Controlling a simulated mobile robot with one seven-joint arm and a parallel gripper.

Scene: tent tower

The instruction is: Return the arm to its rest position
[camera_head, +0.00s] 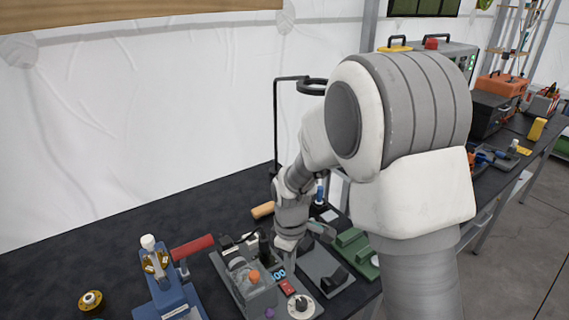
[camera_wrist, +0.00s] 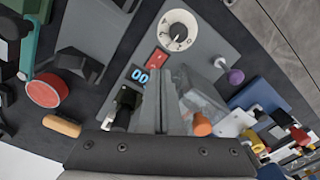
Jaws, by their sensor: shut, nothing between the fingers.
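My arm reaches from the right side of the head view down to the dark workbench (camera_head: 120,228). My gripper (camera_head: 284,258) hangs above a grey device with a control panel, and the arm partly covers the fingertips there. In the wrist view my gripper (camera_wrist: 160,80) has its two fingers together with nothing between them. They point across the grey panel (camera_wrist: 205,45), beside its red switch (camera_wrist: 157,59) and blue display (camera_wrist: 140,76). Whether the fingers touch the panel is unclear.
The panel also carries a white dial (camera_wrist: 178,30) and an orange knob (camera_wrist: 202,125). A black stand (camera_head: 276,120) rises behind my arm. The bench's back left is clear.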

